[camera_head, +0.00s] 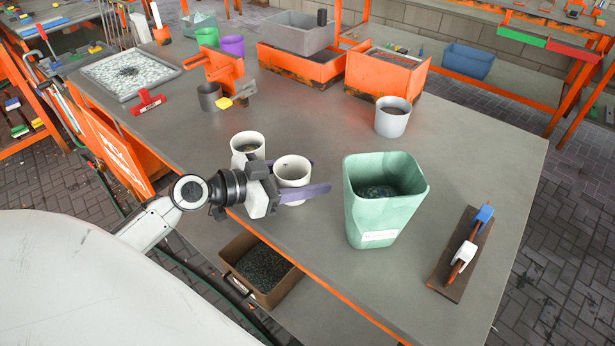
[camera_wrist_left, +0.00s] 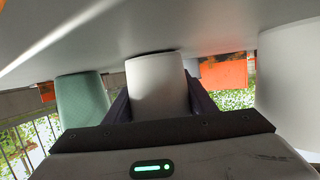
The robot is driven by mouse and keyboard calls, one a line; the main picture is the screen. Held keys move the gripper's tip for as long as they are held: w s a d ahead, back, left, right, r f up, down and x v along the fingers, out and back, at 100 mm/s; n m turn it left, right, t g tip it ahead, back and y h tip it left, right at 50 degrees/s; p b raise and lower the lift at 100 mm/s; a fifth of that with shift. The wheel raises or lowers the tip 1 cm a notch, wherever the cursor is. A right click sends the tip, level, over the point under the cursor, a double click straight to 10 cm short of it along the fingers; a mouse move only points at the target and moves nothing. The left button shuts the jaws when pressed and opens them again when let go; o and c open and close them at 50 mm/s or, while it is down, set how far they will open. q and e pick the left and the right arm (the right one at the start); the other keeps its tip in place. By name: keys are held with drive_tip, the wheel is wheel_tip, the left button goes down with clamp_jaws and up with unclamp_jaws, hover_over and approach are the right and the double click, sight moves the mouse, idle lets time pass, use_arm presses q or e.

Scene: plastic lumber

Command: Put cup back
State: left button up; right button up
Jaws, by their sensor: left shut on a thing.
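My left gripper (camera_head: 296,186) reaches in from the left over the grey table. Its dark fingers are shut around a white cup (camera_head: 292,171), which stands upright at the table's near side. In the left wrist view the same cup (camera_wrist_left: 157,86) sits between the two fingers. A second white cup (camera_head: 247,146) stands just behind and left of it, partly hidden by the gripper. A third pale cup (camera_head: 393,117) stands farther back at the right, near an orange box. My right gripper is not in view.
A tall green bin (camera_head: 385,208) stands right of the held cup. An orange box (camera_head: 386,72), a grey tub (camera_head: 297,33) and an orange clamp (camera_head: 222,68) stand behind. The table's middle is clear.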

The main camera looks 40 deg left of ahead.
sight(277, 180)
use_arm(q)
drive_tip(key=shift+f, duration=0.15)
drive_tip(key=o, duration=1.1)
drive_tip(key=shift+c, duration=0.2)
drive_tip(key=shift+r, duration=0.2)
drive_tip(key=b+v, duration=0.2)
drive_tip(key=v, duration=0.8)
drive_tip(key=shift+s+f, duration=0.1)
drive_tip(key=shift+s, duration=0.15)
drive_tip(key=shift+s+a+r+b, duration=0.25)
drive_tip(key=shift+s+a+b, duration=0.1)
drive_tip(key=shift+s, duration=0.15)
drive_tip(key=shift+s+r, duration=0.1)
